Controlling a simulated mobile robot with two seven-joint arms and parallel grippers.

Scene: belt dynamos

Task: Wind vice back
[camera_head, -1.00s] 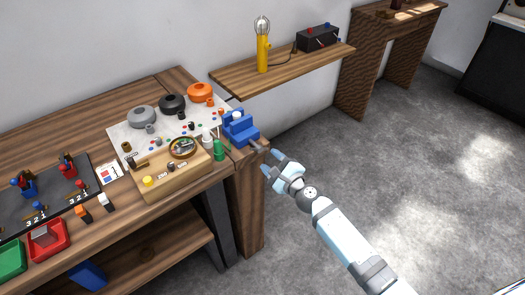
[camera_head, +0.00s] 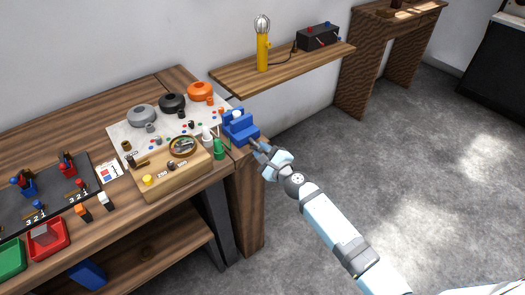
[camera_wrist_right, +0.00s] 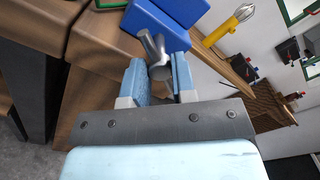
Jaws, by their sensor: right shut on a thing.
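The blue vice (camera_head: 240,126) sits on the right end of the workbench, and its blue body also shows at the top of the right wrist view (camera_wrist_right: 160,24). Its grey metal handle (camera_wrist_right: 154,50) sticks out from the front toward my gripper. My right gripper (camera_head: 260,150) is at the vice's front, beyond the bench's end. In the right wrist view its two blue fingers (camera_wrist_right: 160,82) stand on either side of the handle's end and are shut on it. The gripper partly covers the handle in the head view. My left gripper is not in view.
The floor right of the bench is clear.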

